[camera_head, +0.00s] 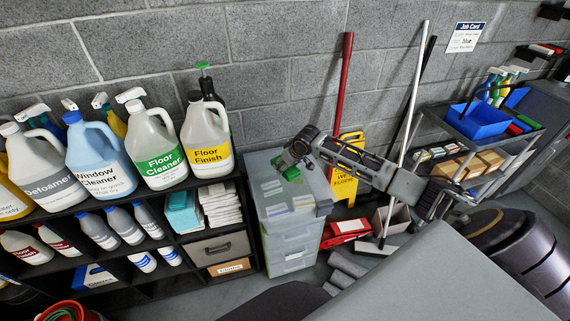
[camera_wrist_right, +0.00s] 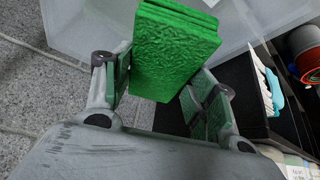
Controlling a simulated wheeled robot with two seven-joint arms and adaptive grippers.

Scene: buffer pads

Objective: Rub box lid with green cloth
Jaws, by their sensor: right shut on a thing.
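A translucent storage box with a pale lid (camera_head: 268,165) tops a stack of clear drawers in the middle of the head view. My right gripper (camera_head: 293,160) reaches in from the right over the lid's back part. It is shut on the folded green cloth (camera_wrist_right: 176,48), which sits between the fingers in the right wrist view. The cloth (camera_head: 291,173) shows partly beneath the gripper in the head view, close to the lid; I cannot tell if they touch. The translucent box (camera_wrist_right: 75,25) also shows behind the cloth in the wrist view. My left gripper is not in view.
Large cleaner jugs (camera_head: 157,148) stand on the black shelf (camera_head: 115,205) left of the box. Small pale blocks (camera_head: 276,210) show at the lid, on or under it. A yellow sign (camera_head: 345,180), mop handles (camera_head: 341,90) and a cart with a blue bin (camera_head: 478,122) stand to the right.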

